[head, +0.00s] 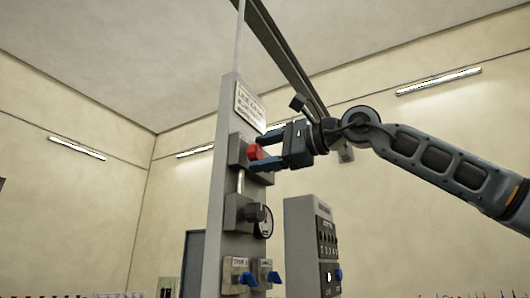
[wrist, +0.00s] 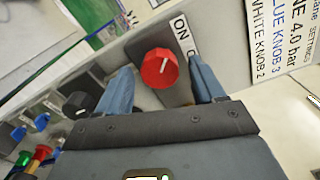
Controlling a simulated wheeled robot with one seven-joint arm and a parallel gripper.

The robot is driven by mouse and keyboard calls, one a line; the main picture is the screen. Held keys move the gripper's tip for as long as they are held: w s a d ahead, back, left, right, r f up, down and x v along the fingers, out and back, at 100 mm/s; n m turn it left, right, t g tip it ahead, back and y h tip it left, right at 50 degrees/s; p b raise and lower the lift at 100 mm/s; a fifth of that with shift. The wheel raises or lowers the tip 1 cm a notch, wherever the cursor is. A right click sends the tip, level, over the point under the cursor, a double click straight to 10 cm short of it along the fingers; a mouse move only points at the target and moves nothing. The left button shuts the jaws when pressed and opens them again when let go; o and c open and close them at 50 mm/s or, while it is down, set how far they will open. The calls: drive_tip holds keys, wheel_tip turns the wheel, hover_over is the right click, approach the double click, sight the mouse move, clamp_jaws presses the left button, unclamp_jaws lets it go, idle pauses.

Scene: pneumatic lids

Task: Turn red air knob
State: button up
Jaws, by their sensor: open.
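The red air knob (head: 255,152) sits on the upper block of a tall grey panel (head: 215,190) in the head view. In the wrist view the red knob (wrist: 160,68) is round, with a white pointer mark, on a grey block beside an "ON" label (wrist: 181,26). My gripper (head: 262,150) is open, its blue fingers reaching toward the panel. In the wrist view the gripper's fingers (wrist: 163,88) stand on either side of the knob, apart from it. Whether the fingertips reach the panel's face is hard to tell.
A second grey control box (head: 302,245) stands to the right. A white text sign (head: 250,105) is above the knob. Open room lies left of the panel.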

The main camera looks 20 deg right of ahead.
drive_tip(key=b+v, duration=0.1)
drive_tip(key=v, duration=0.6)
drive_tip(key=shift+s+d+b, duration=0.25)
drive_tip(key=shift+s+b, duration=0.05)
drive_tip(key=shift+b, duration=0.05)
idle(0.4)
